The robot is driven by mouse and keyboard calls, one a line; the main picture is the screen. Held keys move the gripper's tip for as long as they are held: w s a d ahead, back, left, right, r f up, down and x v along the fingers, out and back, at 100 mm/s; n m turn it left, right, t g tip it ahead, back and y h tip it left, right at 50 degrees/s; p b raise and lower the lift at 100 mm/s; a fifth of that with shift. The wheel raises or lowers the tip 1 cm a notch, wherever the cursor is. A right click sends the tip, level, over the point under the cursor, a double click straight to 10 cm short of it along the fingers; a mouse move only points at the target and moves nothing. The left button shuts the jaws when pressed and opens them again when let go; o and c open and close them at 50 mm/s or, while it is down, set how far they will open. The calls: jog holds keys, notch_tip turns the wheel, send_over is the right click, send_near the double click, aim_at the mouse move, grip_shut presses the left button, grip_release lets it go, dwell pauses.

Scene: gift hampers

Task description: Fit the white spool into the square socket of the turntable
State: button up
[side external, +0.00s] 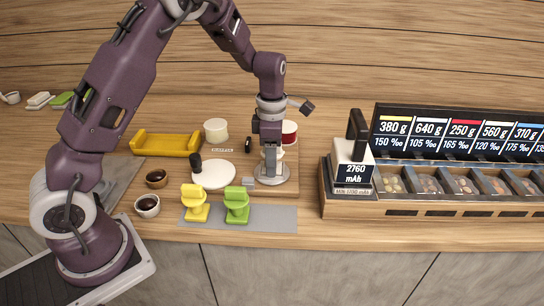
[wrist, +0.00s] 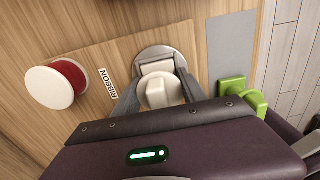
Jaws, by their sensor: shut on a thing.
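The white spool (wrist: 162,92) is between the fingers of my gripper (wrist: 160,98), which is shut on it. A pale square-edged part shows just beyond its round end in the wrist view. The grey round turntable (wrist: 143,54) lies directly beneath the spool. In the side view my gripper (side external: 271,168) points straight down over the turntable (side external: 284,178), and its fingers hide most of the spool. The socket is hidden, so I cannot tell whether the spool is seated in it or just above it.
A yellow piece (side external: 194,206) and a green piece (side external: 237,208) stand on a grey mat (side external: 275,218) in front. A red roll (side external: 290,128), a white roll (side external: 215,128) and a white disc (side external: 214,174) are close by. A compartment box (side external: 440,207) stands at the right.

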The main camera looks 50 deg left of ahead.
jog(key=o, duration=1.5)
notch_tip(320, 180, up, 7)
jog(key=shift+r, duration=0.1)
jog(key=s+d+r+m+t+h, duration=0.1)
jog(key=s+d+r+m+t, duration=0.25)
jog(key=s+r+m, duration=0.9)
jog(key=s+m, duration=0.4)
jog(key=s, duration=0.1)
jog(key=s+d+m+t, duration=0.1)
jog(key=s+m, duration=0.4)
jog(key=s+d+f+m+t+y, duration=0.1)
jog(key=s+m, duration=0.4)
jog(key=shift+d+m, duration=0.25)
